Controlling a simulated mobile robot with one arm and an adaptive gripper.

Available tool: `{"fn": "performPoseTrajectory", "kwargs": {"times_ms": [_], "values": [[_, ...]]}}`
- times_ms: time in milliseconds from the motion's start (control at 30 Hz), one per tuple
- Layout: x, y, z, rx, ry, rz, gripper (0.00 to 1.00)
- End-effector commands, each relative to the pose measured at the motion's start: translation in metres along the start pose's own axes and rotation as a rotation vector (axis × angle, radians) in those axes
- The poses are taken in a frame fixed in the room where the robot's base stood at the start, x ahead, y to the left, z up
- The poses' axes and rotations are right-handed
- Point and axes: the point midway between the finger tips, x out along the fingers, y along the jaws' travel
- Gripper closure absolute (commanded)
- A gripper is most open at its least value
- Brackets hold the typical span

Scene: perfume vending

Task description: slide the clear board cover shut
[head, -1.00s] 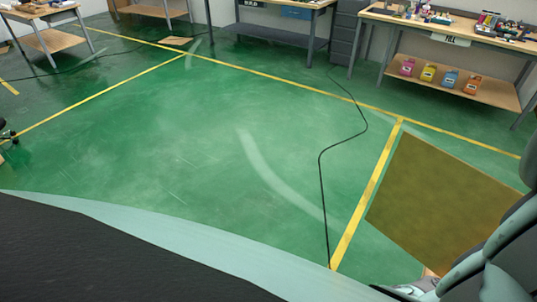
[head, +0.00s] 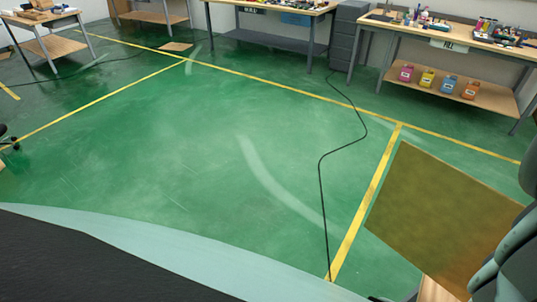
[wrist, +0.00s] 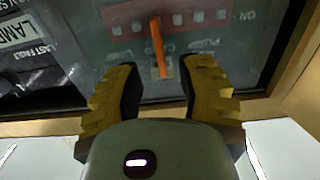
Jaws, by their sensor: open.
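In the wrist view my gripper (wrist: 158,74) is open, with its two yellow fingers spread. An upright orange bar (wrist: 157,45) shows between and beyond the fingertips, and I cannot tell whether they touch it. Behind it is a grey panel (wrist: 100,62) with a reddish strip and faded lettering, framed by a wooden edge (wrist: 290,88). The panel looks glazed, but I cannot clearly make out the clear cover's edges. In the head view a brown, flat board (head: 430,215) stands at the right, partly hidden by my arm; its link to the panel is unclear.
A label reading LAMP (wrist: 17,33) is at the panel's left. Workbenches (head: 450,35) line the back wall, with several coloured bottles (head: 427,80) on a lower shelf. A black cable (head: 320,190) crosses the green floor, which is otherwise largely clear.

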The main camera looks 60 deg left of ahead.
Motion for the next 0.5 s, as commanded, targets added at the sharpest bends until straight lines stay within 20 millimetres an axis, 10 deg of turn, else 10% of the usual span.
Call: {"fn": "performPoseTrajectory", "kwargs": {"times_ms": [500], "values": [[0.02,-0.003,0.0,0.001,0.001,-0.007,0.63]]}}
